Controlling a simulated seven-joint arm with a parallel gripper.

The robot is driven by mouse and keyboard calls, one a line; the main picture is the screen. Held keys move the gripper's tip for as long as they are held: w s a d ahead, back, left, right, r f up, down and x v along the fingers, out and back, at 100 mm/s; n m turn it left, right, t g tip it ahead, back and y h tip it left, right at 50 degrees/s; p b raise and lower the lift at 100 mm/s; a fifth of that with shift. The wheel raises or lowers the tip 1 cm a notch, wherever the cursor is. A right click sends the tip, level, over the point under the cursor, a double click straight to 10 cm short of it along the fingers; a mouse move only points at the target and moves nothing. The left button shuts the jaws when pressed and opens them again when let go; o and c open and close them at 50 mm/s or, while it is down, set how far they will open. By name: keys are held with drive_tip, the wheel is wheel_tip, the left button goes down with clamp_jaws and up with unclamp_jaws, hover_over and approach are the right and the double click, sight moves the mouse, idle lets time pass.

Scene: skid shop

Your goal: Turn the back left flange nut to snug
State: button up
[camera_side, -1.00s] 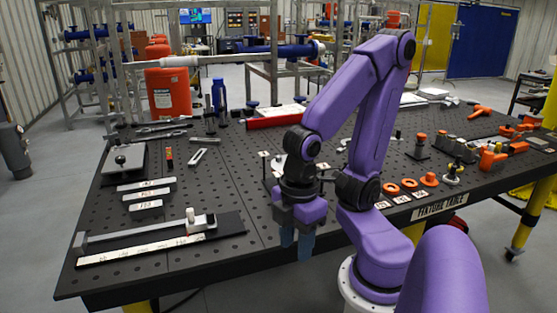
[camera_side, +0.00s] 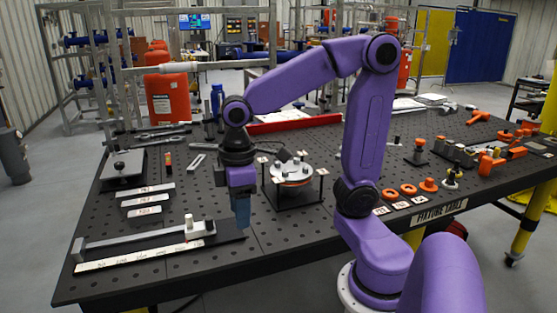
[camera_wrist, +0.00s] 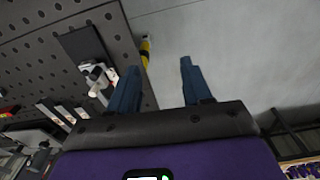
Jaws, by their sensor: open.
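The flange (camera_side: 291,172) is a pale disc with an orange layer under it, on a dark stand near the middle of the table in the side view. Several small nuts or studs stand on its top, too small to tell apart, so I cannot single out the back left nut. My gripper (camera_side: 243,212) points down, left of the flange and apart from it, over the front part of the table. In the wrist view my gripper (camera_wrist: 155,85) has its two blue fingers wide apart with nothing between them. The flange does not show in the wrist view.
Orange rings (camera_side: 390,193) lie to the right. The perforated table (camera_side: 300,238) is bare in front.

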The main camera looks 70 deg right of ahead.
drive_tip(key=w+d+r+m, duration=0.3)
drive_tip(key=w+d+m, duration=0.1)
drive_tip(key=w+d, duration=0.55)
wheel_tip(320, 180, up, 5)
drive_tip(key=m, duration=0.7)
hover_over(278, 162)
wheel_tip(278, 162, down, 17)
drive_tip(key=shift+s+a+r, duration=0.1)
drive_tip(key=shift+s+r, duration=0.05)
drive_tip(key=shift+r, duration=0.05)
clamp_jaws()
